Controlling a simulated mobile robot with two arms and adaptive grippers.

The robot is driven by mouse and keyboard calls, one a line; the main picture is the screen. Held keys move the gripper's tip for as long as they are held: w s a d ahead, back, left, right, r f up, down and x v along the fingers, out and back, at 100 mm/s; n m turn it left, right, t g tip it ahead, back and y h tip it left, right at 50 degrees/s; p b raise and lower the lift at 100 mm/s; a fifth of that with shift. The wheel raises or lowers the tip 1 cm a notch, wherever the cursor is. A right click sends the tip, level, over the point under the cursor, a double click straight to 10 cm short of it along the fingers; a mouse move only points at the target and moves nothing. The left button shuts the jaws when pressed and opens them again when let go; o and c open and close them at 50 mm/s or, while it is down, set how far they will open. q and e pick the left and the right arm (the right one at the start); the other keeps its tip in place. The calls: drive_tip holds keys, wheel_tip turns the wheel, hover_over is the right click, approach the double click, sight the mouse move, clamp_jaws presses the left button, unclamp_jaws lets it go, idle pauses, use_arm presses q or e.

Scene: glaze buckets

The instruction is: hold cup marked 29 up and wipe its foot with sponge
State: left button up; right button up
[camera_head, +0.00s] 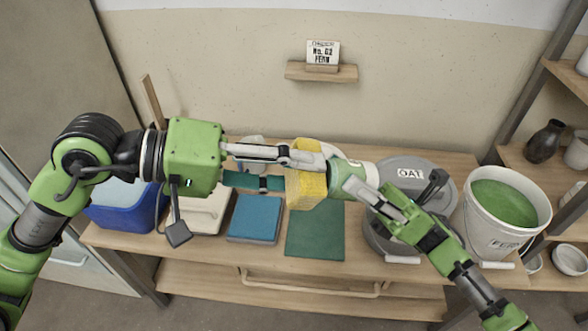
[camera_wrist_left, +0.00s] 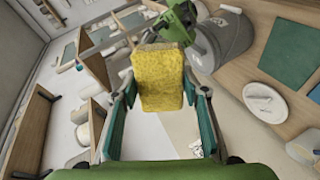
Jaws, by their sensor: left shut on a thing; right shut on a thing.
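My left gripper (camera_head: 303,168) is shut on a yellow sponge (camera_head: 307,188), held above the table. In the left wrist view the sponge (camera_wrist_left: 160,80) sits between the two fingers. My right gripper (camera_head: 374,188) is shut on a pale green and white cup (camera_head: 350,178), held on its side in the air. The sponge is right against or just in front of the cup's left end; I cannot tell whether they touch. That end is partly hidden behind the sponge. No number on the cup can be read.
On the table (camera_head: 180,245) are a blue bin (camera_head: 120,218), a white tray (camera_head: 207,215), a blue stack (camera_head: 254,219), a green mat (camera_head: 315,235), a grey lidded bucket marked OAT (camera_head: 437,176) and a bucket of green glaze (camera_head: 492,238). A wall ledge (camera_head: 340,75) holds a sign card (camera_head: 323,52).

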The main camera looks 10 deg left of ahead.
use_arm(q)
drive_tip(key=shift+w+d+f, duration=0.15)
drive_tip(key=shift+d+f, duration=0.1)
drive_tip(key=shift+d, duration=0.3)
idle(1.5)
drive_tip(key=shift+r, duration=0.1)
